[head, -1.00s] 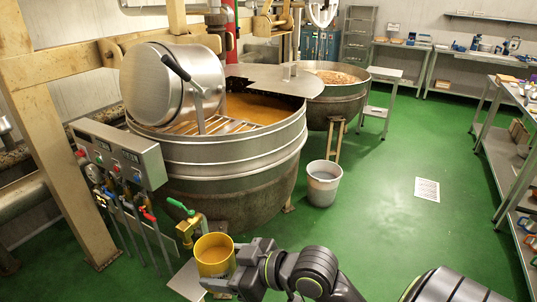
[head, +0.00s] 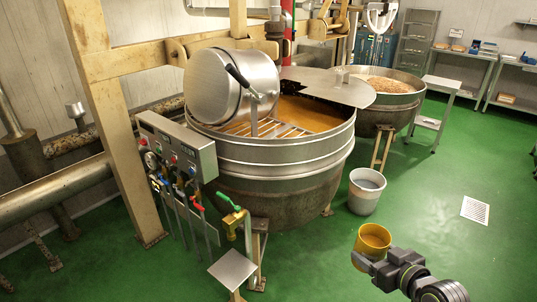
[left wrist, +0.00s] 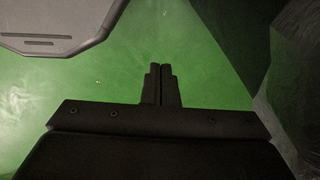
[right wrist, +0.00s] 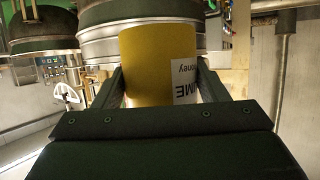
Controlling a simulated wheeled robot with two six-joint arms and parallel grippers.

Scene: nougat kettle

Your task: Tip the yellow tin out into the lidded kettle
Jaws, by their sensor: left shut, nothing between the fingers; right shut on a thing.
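The yellow tin (head: 373,240) is held upright by my right gripper (head: 365,262), above the green floor and right of the near kettle. In the right wrist view the tin (right wrist: 158,65) sits between the fingers of the gripper (right wrist: 160,88), with part of a white label showing. The lidded kettle (head: 270,165) is the near large steel one. My left gripper (left wrist: 161,85) is shut and empty over green floor in the left wrist view.
A control panel (head: 178,146) with levers and a beige post (head: 110,120) stand left of the kettle. A small metal stand (head: 232,270) and a tap with a green handle (head: 233,212) are in front. A grey bucket (head: 366,190) and a second kettle (head: 388,105) stand to the right.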

